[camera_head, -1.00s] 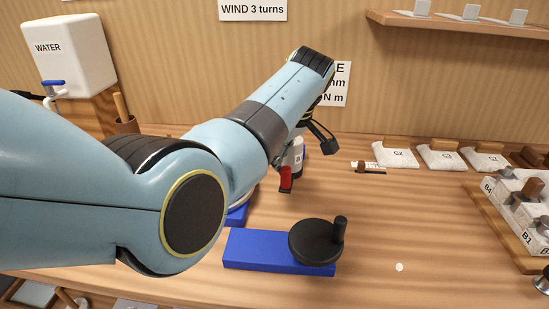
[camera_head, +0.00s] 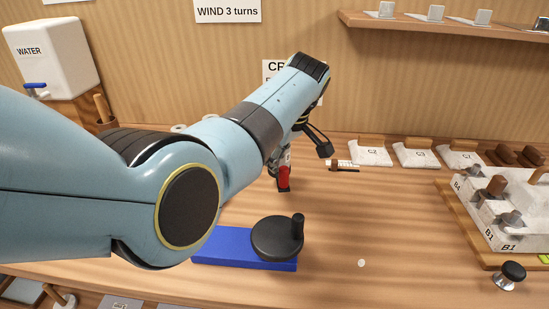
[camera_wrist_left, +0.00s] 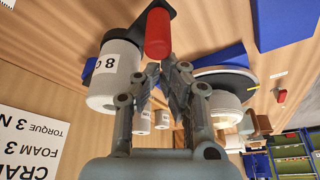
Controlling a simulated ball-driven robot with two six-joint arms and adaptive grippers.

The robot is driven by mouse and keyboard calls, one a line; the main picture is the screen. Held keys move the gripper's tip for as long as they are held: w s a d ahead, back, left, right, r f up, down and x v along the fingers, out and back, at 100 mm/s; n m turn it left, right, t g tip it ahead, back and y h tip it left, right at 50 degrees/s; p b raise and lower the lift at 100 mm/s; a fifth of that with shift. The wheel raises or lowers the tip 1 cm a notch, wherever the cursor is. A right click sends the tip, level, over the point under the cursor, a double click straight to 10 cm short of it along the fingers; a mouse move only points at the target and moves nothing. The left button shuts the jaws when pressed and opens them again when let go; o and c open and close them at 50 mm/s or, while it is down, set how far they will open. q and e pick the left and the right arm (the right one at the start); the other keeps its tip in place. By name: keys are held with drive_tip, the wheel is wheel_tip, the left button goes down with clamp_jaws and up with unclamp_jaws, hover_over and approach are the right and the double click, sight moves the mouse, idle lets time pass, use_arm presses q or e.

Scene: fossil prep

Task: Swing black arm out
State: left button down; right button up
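The black arm (camera_wrist_left: 139,22) shows at the top of the left wrist view, with an upright red handle (camera_wrist_left: 158,34) at its end and a white labelled cylinder (camera_wrist_left: 112,78) beside it. In the head view the red handle (camera_head: 283,177) stands on a small black end piece, just below my left gripper (camera_head: 276,165). In the left wrist view my left gripper (camera_wrist_left: 166,70) has its fingers apart, with the tips close to the handle's end. I cannot tell whether they touch it. My left arm hides the rest of the black arm in the head view. My right gripper is not in view.
A blue base with a black crank wheel (camera_head: 276,237) lies in front of the handle. White bags (camera_head: 370,153) line the back. A board with a white block rack (camera_head: 505,232) stands at right. The table between handle and rack is mostly clear.

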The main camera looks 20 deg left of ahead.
use_arm(q)
drive_tip(key=shift+d, duration=0.15)
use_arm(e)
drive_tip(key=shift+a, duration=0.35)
use_arm(q)
drive_tip(key=a+p, duration=0.2)
drive_tip(key=a, duration=0.2)
drive_tip(key=w+b+v, duration=0.1)
drive_tip(key=b+v, duration=0.1)
drive_tip(key=v, duration=0.8)
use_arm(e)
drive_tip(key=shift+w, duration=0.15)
use_arm(q)
drive_tip(key=shift+w, duration=0.15)
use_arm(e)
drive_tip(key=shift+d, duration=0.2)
